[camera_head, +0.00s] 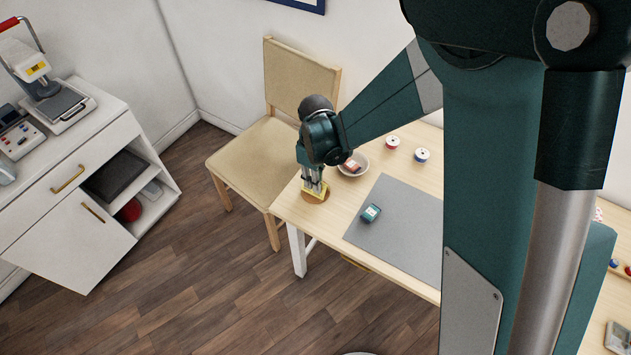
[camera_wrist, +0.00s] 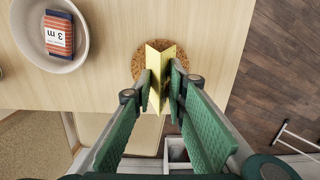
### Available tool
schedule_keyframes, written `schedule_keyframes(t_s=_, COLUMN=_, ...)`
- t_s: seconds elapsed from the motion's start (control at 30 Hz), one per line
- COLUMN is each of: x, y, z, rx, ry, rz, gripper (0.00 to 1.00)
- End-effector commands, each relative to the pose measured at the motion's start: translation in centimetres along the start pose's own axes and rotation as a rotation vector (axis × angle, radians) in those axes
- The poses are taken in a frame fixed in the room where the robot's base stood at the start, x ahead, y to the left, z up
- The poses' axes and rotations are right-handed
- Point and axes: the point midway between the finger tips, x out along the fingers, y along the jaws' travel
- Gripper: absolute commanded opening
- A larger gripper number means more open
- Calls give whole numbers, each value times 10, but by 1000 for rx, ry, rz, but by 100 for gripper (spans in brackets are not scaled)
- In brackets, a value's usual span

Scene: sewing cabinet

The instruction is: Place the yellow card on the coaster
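The yellow card (camera_head: 314,189) is folded, and its crease shows between my fingertips in the wrist view (camera_wrist: 160,62). The round brown cork coaster (camera_head: 316,198) lies at the table's left end. It also shows around and behind the card in the wrist view (camera_wrist: 140,58). The card is over the coaster; whether it rests on it is not clear. My gripper (camera_head: 315,184) points down there, with one finger (camera_wrist: 162,88) on each side of the card. The fingers hide parts of the card's sides, so I cannot tell whether they press on it.
A white bowl (camera_head: 365,165) holding a red-labelled item (camera_wrist: 59,36) stands close beside the coaster. A grey mat (camera_head: 395,222) with a small teal item (camera_head: 371,212) lies to the right. Two thread spools (camera_head: 392,142) are farther back. A chair (camera_head: 255,150) stands at the table's left.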

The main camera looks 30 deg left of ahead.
Motion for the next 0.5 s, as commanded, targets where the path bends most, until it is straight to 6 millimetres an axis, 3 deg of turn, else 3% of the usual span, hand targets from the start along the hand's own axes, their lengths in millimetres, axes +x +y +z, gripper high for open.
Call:
schedule_keyframes(t_s=0.47, x=6, y=0, z=0, rx=0, ry=0, rz=0, gripper=11)
schedule_keyframes(t_s=0.5, x=5, y=0, z=0, rx=0, ry=0, rz=0, gripper=18)
